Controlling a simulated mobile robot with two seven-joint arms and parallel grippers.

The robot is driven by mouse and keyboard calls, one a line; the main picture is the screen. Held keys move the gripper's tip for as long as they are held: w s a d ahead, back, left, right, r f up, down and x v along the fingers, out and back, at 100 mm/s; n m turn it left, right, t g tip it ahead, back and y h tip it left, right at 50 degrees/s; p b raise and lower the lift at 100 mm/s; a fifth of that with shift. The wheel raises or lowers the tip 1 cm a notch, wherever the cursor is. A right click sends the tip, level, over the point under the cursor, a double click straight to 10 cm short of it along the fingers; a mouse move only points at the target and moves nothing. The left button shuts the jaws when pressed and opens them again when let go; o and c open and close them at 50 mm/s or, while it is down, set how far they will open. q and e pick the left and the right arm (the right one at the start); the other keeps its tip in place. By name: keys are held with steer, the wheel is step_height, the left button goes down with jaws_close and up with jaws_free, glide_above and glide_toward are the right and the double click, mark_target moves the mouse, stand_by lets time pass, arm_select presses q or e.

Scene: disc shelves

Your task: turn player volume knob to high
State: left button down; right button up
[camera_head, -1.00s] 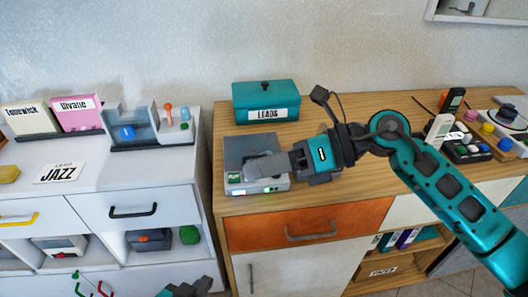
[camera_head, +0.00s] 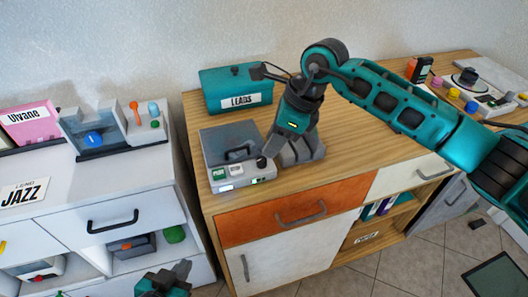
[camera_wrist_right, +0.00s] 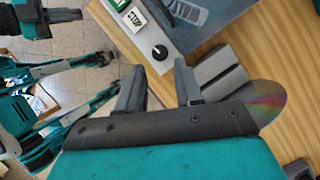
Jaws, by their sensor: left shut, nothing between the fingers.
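The player (camera_head: 228,142) is a grey box on the wooden cabinet, with a green PLAY button (camera_head: 218,173) and a white STOP button on its front strip. Its volume knob (camera_wrist_right: 160,52) is small, round and black with a pale mark, at the end of that strip beyond the STOP button (camera_wrist_right: 135,17). My right gripper (camera_wrist_right: 158,64) points down at the player's front right corner. Its fingers are apart, one to each side below the knob in the wrist view, with nothing between them. My left gripper (camera_head: 178,272) is low in front of the cabinets, shut and empty.
A grey slotted block (camera_head: 303,150) stands right beside the player; a shiny disc (camera_wrist_right: 268,100) shows near it in the wrist view. A teal LEADS box (camera_head: 225,90) stands behind. A white cabinet with a JAZZ label (camera_head: 22,193) is to the left.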

mark_target(262, 159)
steer(key=shift+x, duration=2.75)
steer(key=shift+c, duration=0.5)
jaws_close()
